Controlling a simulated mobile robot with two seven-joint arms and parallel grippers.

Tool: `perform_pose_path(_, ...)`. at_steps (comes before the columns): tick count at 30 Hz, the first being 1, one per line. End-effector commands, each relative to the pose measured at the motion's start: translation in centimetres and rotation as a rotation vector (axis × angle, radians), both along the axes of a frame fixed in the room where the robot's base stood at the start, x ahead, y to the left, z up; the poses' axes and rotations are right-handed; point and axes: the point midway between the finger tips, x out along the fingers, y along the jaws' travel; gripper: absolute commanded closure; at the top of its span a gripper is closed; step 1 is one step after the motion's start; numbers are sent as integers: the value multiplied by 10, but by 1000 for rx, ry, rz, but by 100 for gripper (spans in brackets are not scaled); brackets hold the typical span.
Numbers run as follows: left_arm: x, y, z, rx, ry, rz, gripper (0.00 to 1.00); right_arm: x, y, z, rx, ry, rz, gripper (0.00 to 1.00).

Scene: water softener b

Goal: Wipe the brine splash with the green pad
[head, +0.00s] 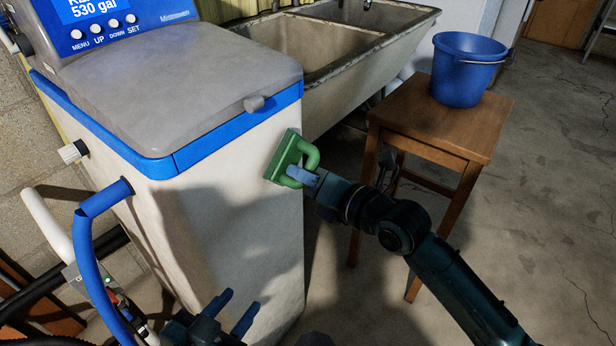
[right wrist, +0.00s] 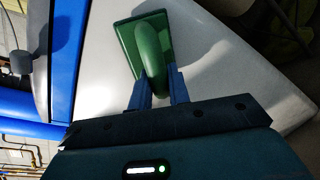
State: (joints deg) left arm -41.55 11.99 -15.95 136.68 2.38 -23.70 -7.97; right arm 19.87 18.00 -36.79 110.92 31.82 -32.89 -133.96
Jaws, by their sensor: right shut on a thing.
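The green pad (head: 288,157) has a looped handle and lies flat against, or very close to, the white front of the softener cabinet (head: 230,165), near its right edge. My right gripper (head: 304,177) is shut on the pad's handle. In the right wrist view the pad (right wrist: 128,42) stands in front of the white panel, with the handle between the blue fingers of my right gripper (right wrist: 157,84). My left gripper (head: 238,304) is open and empty, low in front of the cabinet. I cannot make out the brine splash; shadows darken parts of the panel.
A grey lid (head: 190,85) with blue trim tops the cabinet. A blue hose (head: 85,250) and a white knob (head: 72,151) are at its left side. A wooden stool (head: 445,125) with a blue bucket (head: 465,70) stands right, near a stone sink (head: 320,45). Floor at far right is clear.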

Motion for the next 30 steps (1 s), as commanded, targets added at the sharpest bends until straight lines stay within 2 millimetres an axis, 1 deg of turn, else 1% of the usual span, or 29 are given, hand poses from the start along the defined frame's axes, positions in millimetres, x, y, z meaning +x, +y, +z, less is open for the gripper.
perform_pose_path(13,0,0,0,0,-1,0,64,6,8,1,1,-1,0,100)
perform_pose_path(16,1,0,-1,3,-4,-3,64,6,7,0,0,-2,0,100)
perform_pose_path(30,0,0,-18,1,-2,-1,64,35,-17,-1,-2,-3,0,100)
